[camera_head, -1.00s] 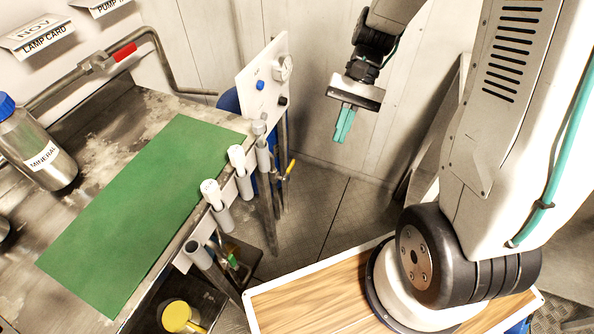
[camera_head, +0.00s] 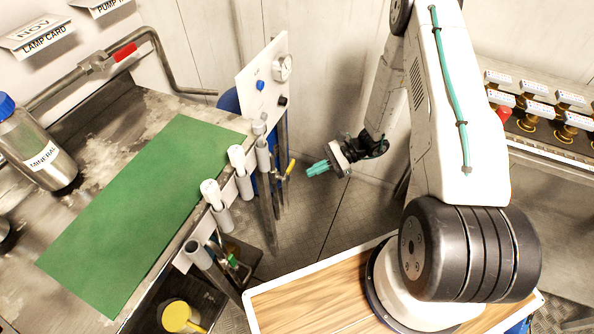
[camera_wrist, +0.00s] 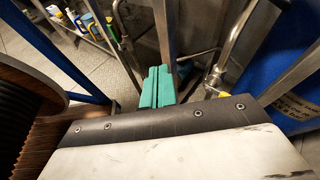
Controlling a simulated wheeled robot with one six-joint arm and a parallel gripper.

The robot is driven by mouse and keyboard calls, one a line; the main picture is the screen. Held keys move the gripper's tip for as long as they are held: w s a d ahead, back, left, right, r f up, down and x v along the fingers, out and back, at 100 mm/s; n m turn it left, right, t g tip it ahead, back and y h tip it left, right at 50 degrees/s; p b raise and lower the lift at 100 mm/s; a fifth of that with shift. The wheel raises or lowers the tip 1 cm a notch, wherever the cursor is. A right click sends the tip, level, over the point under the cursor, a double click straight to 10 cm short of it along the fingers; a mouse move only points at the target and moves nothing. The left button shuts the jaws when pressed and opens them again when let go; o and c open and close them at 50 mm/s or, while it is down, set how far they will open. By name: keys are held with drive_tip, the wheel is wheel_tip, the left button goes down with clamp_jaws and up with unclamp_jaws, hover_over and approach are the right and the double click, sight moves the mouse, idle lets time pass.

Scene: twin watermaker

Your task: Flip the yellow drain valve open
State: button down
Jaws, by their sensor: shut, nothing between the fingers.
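The yellow drain valve handle (camera_head: 291,167) sticks up on a thin pipe beside the table legs, below the white gauge panel. My gripper (camera_head: 309,171) has teal fingers, shut and empty. It points left at about the handle's height and appears a short gap to its right in the head view. In the wrist view my shut fingers (camera_wrist: 157,72) point away from the camera. A small yellow piece, likely the valve handle (camera_wrist: 223,95), shows to their right, partly hidden behind the gripper's edge.
The steel table with a green mat (camera_head: 150,205) stands left, with white-capped tubes (camera_head: 237,158) along its edge. A gauge panel (camera_head: 265,85) rises behind. In the wrist view, metal legs and a pipe (camera_wrist: 237,40) stand close to the fingers, and a blue drum (camera_wrist: 255,65) is at right.

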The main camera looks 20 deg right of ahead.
sight(288, 171)
wheel_tip(288, 171, down, 16)
drive_tip(key=w+d+m+t+h, duration=0.2)
drive_tip(key=m+t, duration=0.4)
drive_tip(key=m, duration=0.1)
drive_tip(key=w+d+f+m+t+h, duration=0.2)
drive_tip(key=w+d+t, duration=0.1)
drive_tip(key=w+d, duration=0.1)
drive_tip(key=shift+w, duration=0.75)
drive_tip(key=w+a, duration=0.6)
drive_tip(key=shift+w+a+r, duration=0.3)
drive_tip(key=shift+w+r, duration=0.05)
drive_tip(key=shift+r, duration=0.05)
drive_tip(key=shift+d, duration=0.15)
